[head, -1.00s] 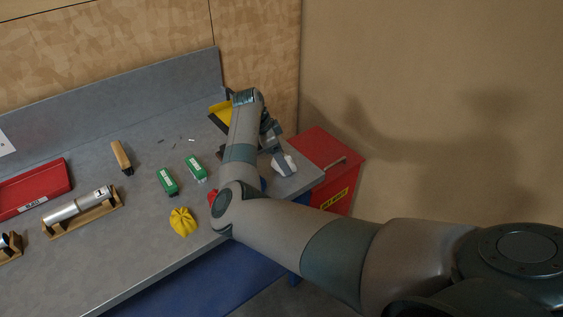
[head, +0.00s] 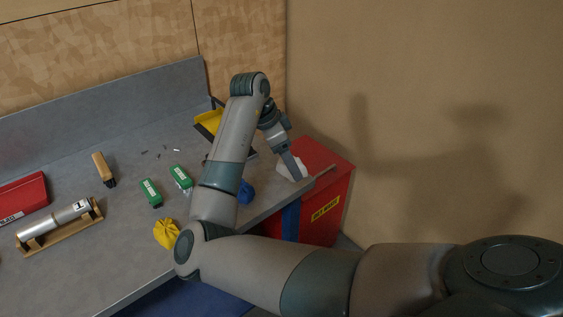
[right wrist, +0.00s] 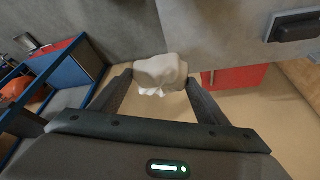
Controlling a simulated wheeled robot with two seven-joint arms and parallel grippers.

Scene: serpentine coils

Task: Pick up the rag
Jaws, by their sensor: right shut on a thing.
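A white crumpled rag (right wrist: 160,72) sits between the two fingers of my right gripper (right wrist: 160,80) in the right wrist view, and the fingers are shut on it. In the head view the right gripper (head: 291,170) points down at the bench's right end, with the white rag (head: 283,170) partly hidden behind its fingers. I cannot tell exactly how high the rag is. My left gripper is not in view.
A red waste bin (head: 325,190) with a yellow label stands against the bench's right end.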

